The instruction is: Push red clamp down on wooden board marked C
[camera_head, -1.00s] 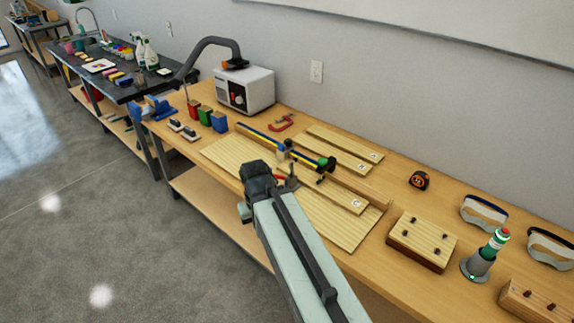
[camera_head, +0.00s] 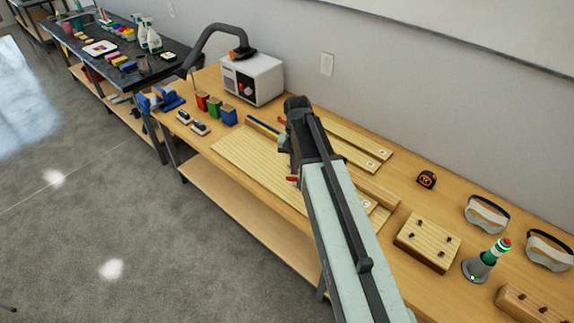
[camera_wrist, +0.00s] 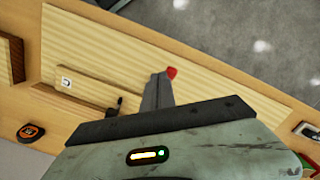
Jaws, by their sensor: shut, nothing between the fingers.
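The board marked C shows its labelled end (camera_head: 367,204) to the right of my arm; its label end also shows in the wrist view (camera_wrist: 68,82). A red clamp tip (camera_head: 292,179) shows just left of my arm in the head view. In the wrist view the red tip (camera_wrist: 172,72) is right at the end of my shut gripper (camera_wrist: 160,80); I cannot tell whether they touch. In the head view my gripper (camera_head: 287,140) is over the work area. My arm hides most of the clamp and part of the board.
A larger pale board (camera_head: 240,150) lies under the work area. Two long boards (camera_head: 365,150) lie behind my arm. A white machine (camera_head: 252,80) stands at the back left.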

